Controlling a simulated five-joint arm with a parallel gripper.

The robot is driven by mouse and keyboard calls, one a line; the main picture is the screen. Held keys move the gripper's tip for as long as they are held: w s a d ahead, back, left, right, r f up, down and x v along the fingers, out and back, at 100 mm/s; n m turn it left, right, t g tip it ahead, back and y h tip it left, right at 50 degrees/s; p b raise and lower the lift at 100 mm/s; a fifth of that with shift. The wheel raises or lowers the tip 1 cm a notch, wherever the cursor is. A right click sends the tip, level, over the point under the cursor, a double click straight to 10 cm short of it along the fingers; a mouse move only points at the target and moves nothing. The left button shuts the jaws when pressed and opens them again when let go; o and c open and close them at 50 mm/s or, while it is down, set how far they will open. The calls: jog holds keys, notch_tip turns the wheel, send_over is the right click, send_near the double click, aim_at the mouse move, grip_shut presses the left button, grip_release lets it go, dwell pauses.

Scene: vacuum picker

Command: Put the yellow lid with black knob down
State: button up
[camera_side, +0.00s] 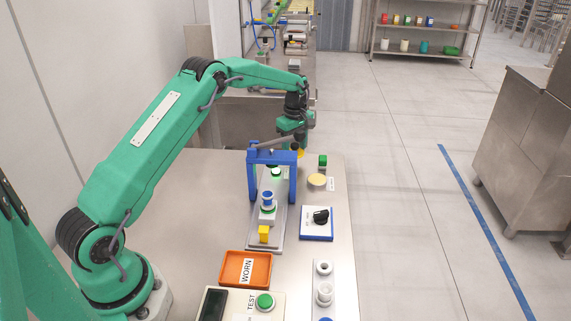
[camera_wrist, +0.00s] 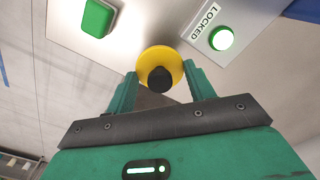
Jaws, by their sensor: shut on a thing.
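The yellow lid (camera_wrist: 150,58) with its black knob (camera_wrist: 161,80) is between the two green fingers of my gripper (camera_wrist: 160,72) in the wrist view. My gripper (camera_side: 297,142) is shut on it. In the side view a little of the lid's yellow (camera_side: 301,154) shows below my gripper, behind the right post of the blue frame. The gap between the lid and the table cannot be judged.
A blue frame (camera_side: 272,157) stands over a grey fixture, close to my gripper. A tan disc (camera_side: 317,180) and a green block (camera_side: 323,160) are to the right.

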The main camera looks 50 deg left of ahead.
aim_at(295, 144)
jog(key=shift+f, duration=1.8)
jog(key=shift+f, duration=0.15)
jog(key=o, duration=0.7)
notch_tip(295, 144, up, 12)
jog(key=shift+r, duration=0.15)
